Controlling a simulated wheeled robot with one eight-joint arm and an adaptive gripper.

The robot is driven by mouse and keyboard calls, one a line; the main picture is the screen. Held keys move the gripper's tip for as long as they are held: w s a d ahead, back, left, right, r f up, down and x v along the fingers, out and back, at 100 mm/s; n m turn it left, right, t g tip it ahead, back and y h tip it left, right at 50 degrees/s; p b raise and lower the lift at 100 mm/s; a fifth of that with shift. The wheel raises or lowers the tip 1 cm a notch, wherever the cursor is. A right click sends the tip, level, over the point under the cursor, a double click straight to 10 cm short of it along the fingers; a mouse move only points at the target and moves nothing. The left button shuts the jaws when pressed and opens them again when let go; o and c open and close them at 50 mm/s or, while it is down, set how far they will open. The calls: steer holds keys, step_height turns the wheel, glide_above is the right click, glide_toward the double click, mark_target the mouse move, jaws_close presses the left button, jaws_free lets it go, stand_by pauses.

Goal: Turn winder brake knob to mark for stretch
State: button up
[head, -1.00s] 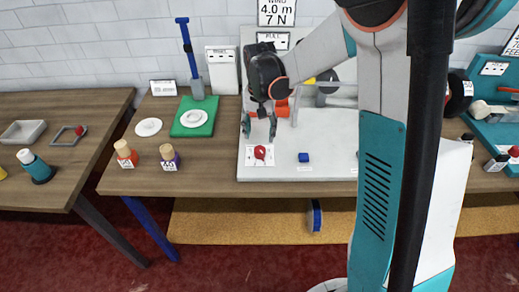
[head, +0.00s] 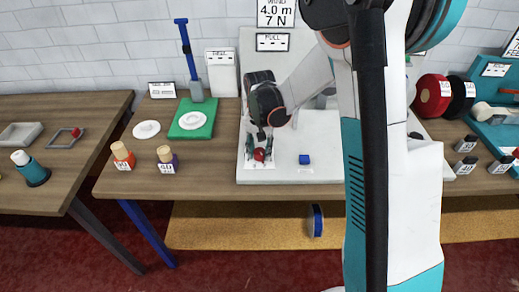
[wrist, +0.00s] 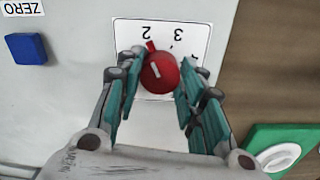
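The red brake knob (head: 259,155) sits on a white numbered card (head: 262,164) at the front left of the white winder board. In the wrist view the knob (wrist: 160,72) has a white line on top and a small red pointer beside the 2; a 3 is also readable on the card (wrist: 188,30), and another number is partly hidden. My gripper (wrist: 157,88) is open, with one teal finger on each side of the knob. A gap shows on the left side; on the right the finger is very close, and I cannot tell whether it touches. The gripper (head: 259,148) also shows in the head view.
A blue button (wrist: 27,48) labelled ZERO lies on the board beside the card. A green pad (head: 193,118) with a white disc is left of the board.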

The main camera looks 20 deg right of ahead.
steer(key=shift+c, duration=1.4)
steer(key=shift+n, duration=0.4)
steer(key=n, duration=0.4)
steer(key=shift+n, duration=2.5)
steer(key=o, duration=1.1)
steer(key=shift+c, duration=0.2)
